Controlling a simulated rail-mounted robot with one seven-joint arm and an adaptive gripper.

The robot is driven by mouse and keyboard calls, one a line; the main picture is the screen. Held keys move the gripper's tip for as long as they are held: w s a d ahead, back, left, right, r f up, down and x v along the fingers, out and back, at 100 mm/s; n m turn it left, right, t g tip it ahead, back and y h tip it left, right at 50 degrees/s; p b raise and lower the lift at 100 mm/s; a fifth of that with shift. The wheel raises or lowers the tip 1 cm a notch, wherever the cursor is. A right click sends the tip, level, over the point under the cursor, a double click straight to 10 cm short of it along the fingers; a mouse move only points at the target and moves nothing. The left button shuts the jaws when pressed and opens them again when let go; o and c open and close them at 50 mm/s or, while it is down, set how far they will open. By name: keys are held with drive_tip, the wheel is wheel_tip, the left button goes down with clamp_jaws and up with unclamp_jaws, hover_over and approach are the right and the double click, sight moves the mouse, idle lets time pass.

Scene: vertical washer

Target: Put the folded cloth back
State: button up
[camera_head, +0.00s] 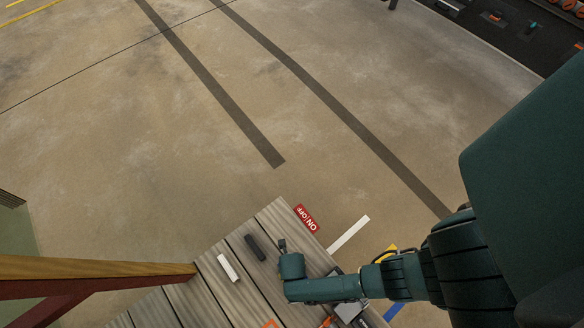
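A small white oblong piece (228,268) lies on the wooden plank table (205,295). A dark grey oblong piece (255,248) lies to its right. Either could be the folded cloth; I cannot tell which from this view. My teal arm reaches in from the right over the table. A small dark part (282,244) shows at the arm's near end, just right of the dark piece, and may be part of my gripper. Its fingers cannot be made out, nor whether it holds anything.
A red ON/OFF sign (307,219) is at the table's right edge. A grey object (350,310) is partly hidden below my arm, with orange bits beside it. A wooden beam (95,268) with a red brace crosses the lower left. The concrete floor beyond is clear.

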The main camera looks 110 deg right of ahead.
drive_tip(key=shift+f, duration=0.5)
drive_tip(key=o, duration=1.2)
wheel_tip(320, 180, up, 12)
drive_tip(key=p, duration=0.7)
drive_tip(key=shift+p, duration=0.4)
